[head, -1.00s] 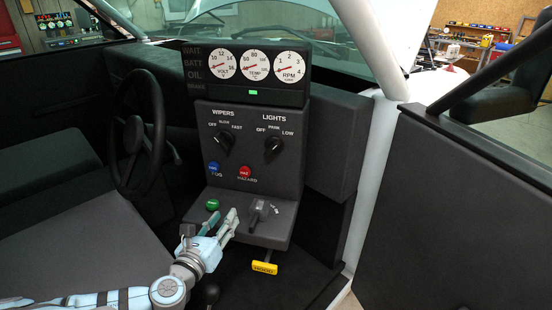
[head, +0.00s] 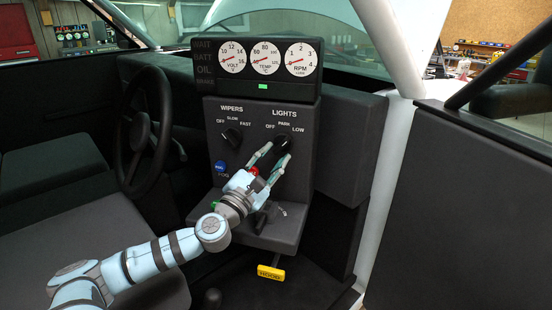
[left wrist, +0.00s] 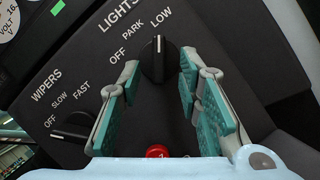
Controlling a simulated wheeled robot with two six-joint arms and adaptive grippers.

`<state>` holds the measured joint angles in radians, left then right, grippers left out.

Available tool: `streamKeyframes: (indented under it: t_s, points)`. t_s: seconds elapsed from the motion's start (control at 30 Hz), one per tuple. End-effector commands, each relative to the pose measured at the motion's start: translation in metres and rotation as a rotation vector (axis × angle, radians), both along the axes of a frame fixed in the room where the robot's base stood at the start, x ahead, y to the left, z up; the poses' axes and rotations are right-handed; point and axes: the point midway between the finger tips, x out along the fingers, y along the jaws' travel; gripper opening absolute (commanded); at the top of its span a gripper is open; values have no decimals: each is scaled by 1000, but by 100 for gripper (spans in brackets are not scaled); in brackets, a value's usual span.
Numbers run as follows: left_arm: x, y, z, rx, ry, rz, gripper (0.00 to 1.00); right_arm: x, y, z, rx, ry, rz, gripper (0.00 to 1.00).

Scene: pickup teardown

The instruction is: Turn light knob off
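The black light knob (head: 282,141) sits under the LIGHTS label on the dark dash panel. In the left wrist view the knob (left wrist: 157,64) has its white pointer line aimed toward LOW, away from OFF. My left gripper (head: 276,155) is in front of the panel, just at the knob. In the left wrist view its teal-padded fingers (left wrist: 160,75) are spread open, with the knob between the fingertips and a gap on each side. Whether either tip touches the knob, I cannot tell. My right gripper is not in view.
The wiper knob (head: 232,137) is to the left, with the blue fog button (head: 221,166) below it. The red hazard button (left wrist: 157,151) is below the light knob, partly hidden by my gripper in the head view. The steering wheel (head: 146,137) is farther left.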

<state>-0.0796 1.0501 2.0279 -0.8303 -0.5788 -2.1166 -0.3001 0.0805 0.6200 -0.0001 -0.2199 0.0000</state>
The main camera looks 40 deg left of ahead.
Motion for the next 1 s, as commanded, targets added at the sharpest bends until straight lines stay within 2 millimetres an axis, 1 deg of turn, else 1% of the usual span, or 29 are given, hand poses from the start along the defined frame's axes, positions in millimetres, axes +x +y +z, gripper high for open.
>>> streamKeyframes:
  t_s: [0.03,0.1,0.2,0.47,0.67,0.77,0.8,1.0]
  points:
    - [6,4,6,-7,-2,7,32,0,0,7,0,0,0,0]
    - [14,5,8,-4,1,6,32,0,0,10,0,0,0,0]
    - [21,5,9,-3,1,2,32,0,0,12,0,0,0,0]
    - [22,4,8,-1,2,1,32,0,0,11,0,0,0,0]
    - [22,4,8,-1,3,1,1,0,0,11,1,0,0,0]
    - [22,4,8,-1,3,1,0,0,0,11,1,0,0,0]
    - [22,8,8,2,4,3,0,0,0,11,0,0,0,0]
    - [22,5,8,-13,-3,2,0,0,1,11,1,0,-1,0]
